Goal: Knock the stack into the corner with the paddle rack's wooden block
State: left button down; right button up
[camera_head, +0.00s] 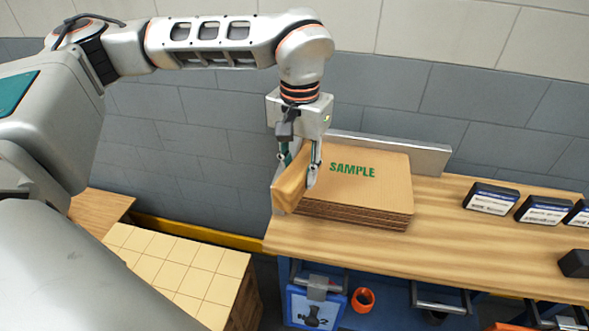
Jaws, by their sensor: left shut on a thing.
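The stack (370,183) is a pile of flat tan sheets on the left part of the wooden workbench, with green "SAMPLE" lettering on its top sheet. A grey metal fence (405,152) stands upright along its back side. My left gripper (300,178) points down at the stack's left side and is shut on the wooden block (287,190). The block is tilted and sits at the stack's left edge; I cannot tell whether it touches the sheets. My right gripper is not in view.
Several dark boxes with white labels (491,198) stand on the workbench (450,250) to the right. Below the bench are a blue holder (316,303) and an orange ring (363,299). A tan gridded block stack (180,270) stands at lower left. A wall rises behind.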

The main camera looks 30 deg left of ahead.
aim_at(303, 192)
pick_arm(q)
jog(key=shift+s+d+f+n+b, duration=0.15)
jog(key=shift+s+d+n+b, duration=0.45)
jog(key=shift+s+d+b, duration=0.6)
jog(key=s+d+n+b, duration=0.2)
jog(key=s+d+b, duration=0.1)
jog(key=d, duration=0.2)
jog(key=f+b, duration=0.2)
jog(key=f, duration=0.1)
jog(key=f+b, duration=0.1)
jog(key=f, duration=0.2)
jog(key=f+b, duration=0.2)
jog(key=f, duration=0.1)
jog(key=shift+w+a+b, duration=0.15)
jog(key=shift+a+b, duration=0.1)
jog(key=shift+b, duration=0.1)
jog(key=shift+f+b, duration=0.6)
jog(key=shift+f, duration=0.4)
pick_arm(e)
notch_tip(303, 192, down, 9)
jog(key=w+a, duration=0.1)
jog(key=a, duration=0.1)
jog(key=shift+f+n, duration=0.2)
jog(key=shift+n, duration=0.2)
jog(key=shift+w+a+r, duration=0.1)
